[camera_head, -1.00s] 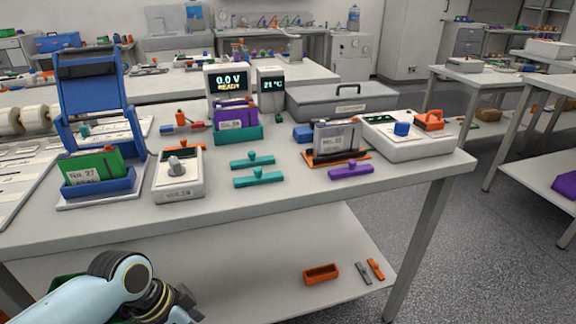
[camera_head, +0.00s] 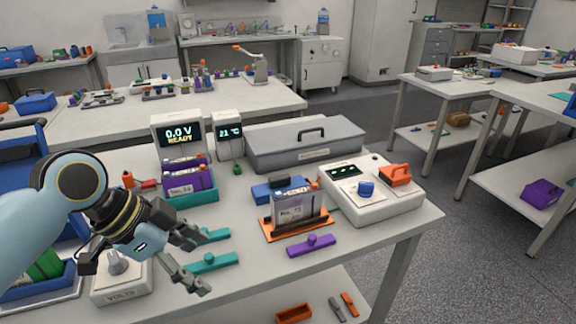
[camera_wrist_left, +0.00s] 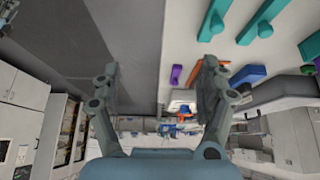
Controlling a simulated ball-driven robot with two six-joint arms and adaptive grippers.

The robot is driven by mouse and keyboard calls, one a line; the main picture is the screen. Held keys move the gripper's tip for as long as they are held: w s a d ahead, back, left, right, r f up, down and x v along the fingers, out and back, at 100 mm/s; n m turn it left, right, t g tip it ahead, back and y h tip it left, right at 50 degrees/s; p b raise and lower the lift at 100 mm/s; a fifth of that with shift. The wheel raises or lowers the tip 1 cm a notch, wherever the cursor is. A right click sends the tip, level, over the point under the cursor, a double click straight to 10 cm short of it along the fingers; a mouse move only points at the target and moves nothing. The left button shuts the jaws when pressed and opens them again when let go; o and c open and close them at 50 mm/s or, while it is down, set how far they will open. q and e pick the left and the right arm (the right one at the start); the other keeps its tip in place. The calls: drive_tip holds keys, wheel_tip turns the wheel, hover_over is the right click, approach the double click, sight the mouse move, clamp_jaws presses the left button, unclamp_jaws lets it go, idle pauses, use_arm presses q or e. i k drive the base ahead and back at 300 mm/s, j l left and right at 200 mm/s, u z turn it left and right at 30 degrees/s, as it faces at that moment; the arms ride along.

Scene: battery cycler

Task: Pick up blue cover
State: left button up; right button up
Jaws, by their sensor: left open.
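A blue piece (camera_head: 268,192), which looks like the blue cover, lies on the table behind the upright grey cell card (camera_head: 298,206). The card hides part of it, and a dark block sits at its back. A blue bar that seems to be the same piece shows in the left wrist view (camera_wrist_left: 247,73), right of the fingers. My left gripper (camera_head: 203,265) is open and empty, over the front of the table, left of and nearer than the blue piece. Its two spread fingers also show in the left wrist view (camera_wrist_left: 158,76). My right gripper is not in view.
Two teal knobbed bars (camera_head: 218,262) lie beside my left gripper. A purple knobbed bar (camera_head: 311,245) lies before the card's orange base (camera_head: 266,229). A white tester (camera_head: 375,207) stands right, a grey case (camera_head: 300,147) behind, and a teal holder (camera_head: 205,192) left.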

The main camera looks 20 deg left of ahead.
sight(260, 193)
drive_tip(key=i, duration=1)
